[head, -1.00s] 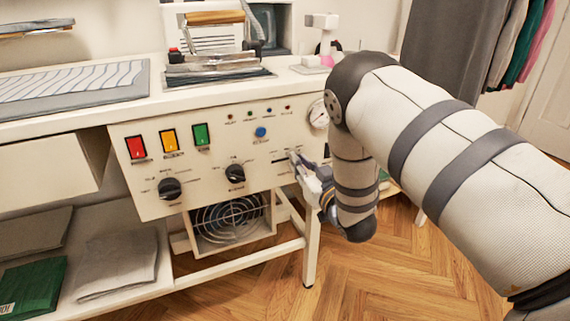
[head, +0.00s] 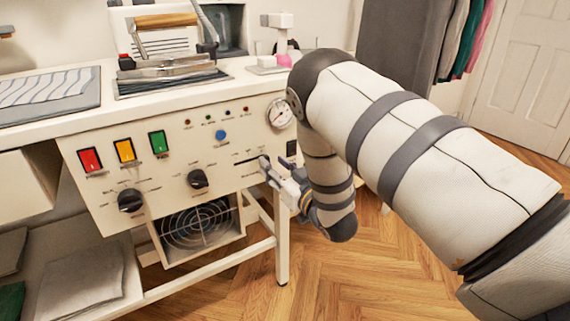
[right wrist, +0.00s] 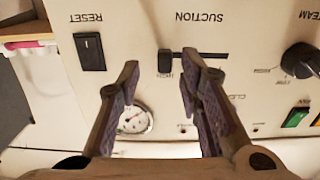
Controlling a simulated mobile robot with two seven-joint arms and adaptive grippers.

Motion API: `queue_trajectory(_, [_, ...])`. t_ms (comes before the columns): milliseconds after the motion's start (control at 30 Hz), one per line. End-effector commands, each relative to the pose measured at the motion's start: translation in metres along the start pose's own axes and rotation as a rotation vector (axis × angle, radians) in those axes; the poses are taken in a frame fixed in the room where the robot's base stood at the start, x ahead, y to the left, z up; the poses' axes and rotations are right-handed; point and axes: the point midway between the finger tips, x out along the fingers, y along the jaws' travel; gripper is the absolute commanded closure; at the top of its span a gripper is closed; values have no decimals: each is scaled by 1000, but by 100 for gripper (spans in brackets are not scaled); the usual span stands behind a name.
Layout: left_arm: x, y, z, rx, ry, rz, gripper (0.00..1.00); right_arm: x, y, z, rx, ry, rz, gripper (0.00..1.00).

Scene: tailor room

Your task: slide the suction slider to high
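The suction slider's dark knob (right wrist: 165,62) sits at the end of its slot marked HIGH in the right wrist view, where the panel appears upside down. The slot (right wrist: 205,56) runs away to the right of it there. In the head view the slider (head: 248,160) is at the right part of the cream control panel (head: 165,178). My right gripper (right wrist: 157,82) is open, its two fingers apart with nothing between them. The fingertips are near the knob; contact cannot be told. In the head view my right gripper (head: 274,172) is beside the panel's lower right. My left gripper is out of view.
A black RESET switch (right wrist: 89,51) and a pressure gauge (right wrist: 135,118) are close to my fingers. Two black dials, a blue button (head: 221,136) and red, yellow and green switches are on the panel. A fan box (head: 197,228) sits below. Open wooden floor lies right of the table leg.

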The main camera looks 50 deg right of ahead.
Motion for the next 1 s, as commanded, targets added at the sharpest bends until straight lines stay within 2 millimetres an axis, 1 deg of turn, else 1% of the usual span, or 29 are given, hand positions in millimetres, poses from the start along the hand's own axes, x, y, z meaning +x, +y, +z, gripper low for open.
queue_trajectory(33, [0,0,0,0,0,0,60,-14,1,2,1,-6,3,67])
queue_trajectory(100, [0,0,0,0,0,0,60,-34,1,2,0,-7,4,67])
queue_trajectory(200, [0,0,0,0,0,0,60,-60,2,1,-1,-6,5,67])
queue_trajectory(300, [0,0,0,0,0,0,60,-80,1,1,-1,-5,3,67])
queue_trajectory(367, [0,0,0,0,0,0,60,-88,1,1,-1,-4,3,67])
queue_trajectory(500, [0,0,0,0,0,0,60,-96,1,0,-1,-1,3,67])
queue_trajectory(867, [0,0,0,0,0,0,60,-95,1,0,-1,-1,2,67])
queue_trajectory(933, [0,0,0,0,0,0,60,-98,0,8,-3,-28,3,67])
queue_trajectory(967, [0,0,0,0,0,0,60,-100,-2,17,-5,-60,4,67])
queue_trajectory(1000, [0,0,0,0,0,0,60,-108,-5,37,-10,-130,7,67])
